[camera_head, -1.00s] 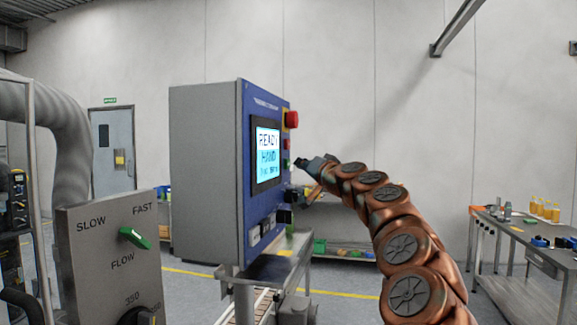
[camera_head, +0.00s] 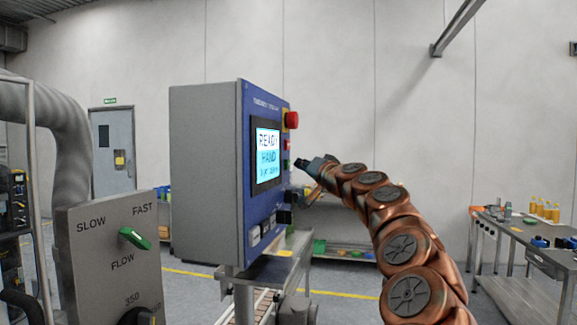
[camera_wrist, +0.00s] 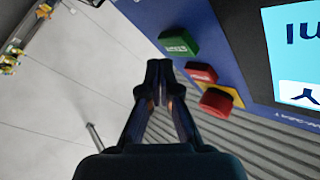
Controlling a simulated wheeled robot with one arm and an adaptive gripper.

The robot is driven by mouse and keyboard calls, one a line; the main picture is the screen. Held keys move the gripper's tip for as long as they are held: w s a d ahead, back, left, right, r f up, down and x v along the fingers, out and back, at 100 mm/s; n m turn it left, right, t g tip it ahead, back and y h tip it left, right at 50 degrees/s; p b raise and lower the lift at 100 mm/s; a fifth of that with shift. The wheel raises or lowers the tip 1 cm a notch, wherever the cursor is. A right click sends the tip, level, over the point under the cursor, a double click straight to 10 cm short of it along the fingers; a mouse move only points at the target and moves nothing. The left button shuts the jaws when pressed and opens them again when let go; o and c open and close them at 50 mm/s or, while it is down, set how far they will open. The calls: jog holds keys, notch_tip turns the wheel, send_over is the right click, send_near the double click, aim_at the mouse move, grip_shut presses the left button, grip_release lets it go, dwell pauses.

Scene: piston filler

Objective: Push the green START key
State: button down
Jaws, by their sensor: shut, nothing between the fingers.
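The green START key (camera_wrist: 178,42) is a raised button on the blue panel face in the wrist view; its white lettering is small. In the head view it is a small green spot (camera_head: 286,164) on the panel's right edge. My gripper (camera_wrist: 160,68) is shut and empty, its fingertips just below and left of the green key in the wrist view. In the head view my gripper (camera_head: 299,163) is level with the key and just right of it. A small gap seems to separate them; I cannot tell its depth exactly.
A red key (camera_wrist: 200,72) and a red mushroom button (camera_wrist: 216,100) on a yellow plate sit beside the green key. The lit screen (camera_head: 267,156) shows READY and HAND. Right of my arm is open floor, then a workbench (camera_head: 520,232).

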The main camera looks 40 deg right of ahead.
jog(key=shift+w+a, duration=0.1)
jog(key=shift+w+a, duration=0.15)
jog(key=shift+w, duration=0.1)
dwell(0.3)
